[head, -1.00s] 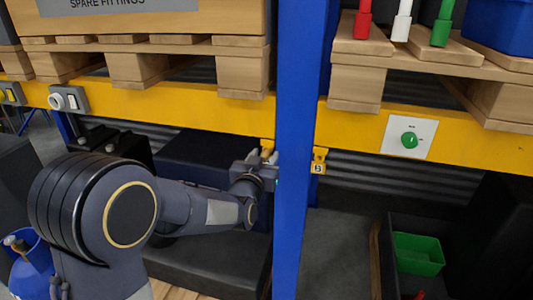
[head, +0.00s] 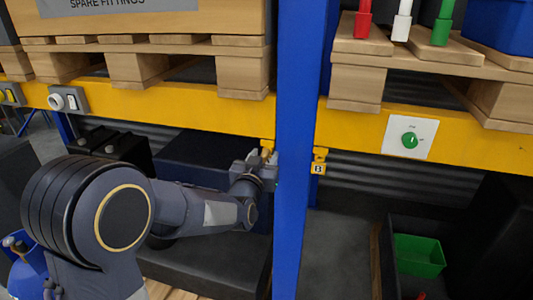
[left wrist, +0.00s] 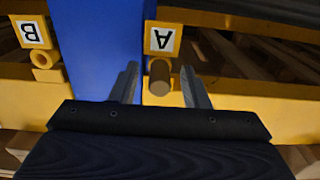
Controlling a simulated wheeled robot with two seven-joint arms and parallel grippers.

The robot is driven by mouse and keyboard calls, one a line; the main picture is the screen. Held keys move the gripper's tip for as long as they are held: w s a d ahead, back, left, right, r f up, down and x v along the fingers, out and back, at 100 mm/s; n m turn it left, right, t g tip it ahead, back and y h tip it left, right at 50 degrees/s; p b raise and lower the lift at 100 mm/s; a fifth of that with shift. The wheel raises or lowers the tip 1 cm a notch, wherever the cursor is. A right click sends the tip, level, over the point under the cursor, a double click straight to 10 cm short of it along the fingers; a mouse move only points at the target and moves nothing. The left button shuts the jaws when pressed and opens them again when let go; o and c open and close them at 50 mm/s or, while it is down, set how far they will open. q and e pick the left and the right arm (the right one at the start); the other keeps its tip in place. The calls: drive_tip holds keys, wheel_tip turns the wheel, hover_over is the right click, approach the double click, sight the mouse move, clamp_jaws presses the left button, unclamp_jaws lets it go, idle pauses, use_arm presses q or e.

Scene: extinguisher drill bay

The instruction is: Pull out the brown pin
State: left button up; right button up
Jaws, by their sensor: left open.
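The brown pin (left wrist: 159,77) shows end-on in the left wrist view, below the yellow holder marked A (left wrist: 163,38) in that picture. My left gripper (left wrist: 160,70) is open, with one finger on each side of the pin and a gap to both. In the head view my left gripper (head: 260,163) is up at the yellow beam, just left of the blue post. The pin cannot be made out there. A second yellow holder marked B (left wrist: 36,40) has a ring with no pin seen in it. It also shows right of the post in the head view (head: 319,163). My right gripper is not in view.
The blue post (head: 297,150) stands close to my left gripper's right side. The yellow beam (head: 190,115) runs above it and carries a grey switch box (head: 68,100) and a green knob (head: 409,140). A black bin with a green tray (head: 418,255) sits lower right.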

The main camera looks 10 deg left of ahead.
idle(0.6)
use_arm(q)
clamp_jaws()
drive_tip(key=shift+s, duration=0.15)
drive_tip(key=shift+s, duration=2.85)
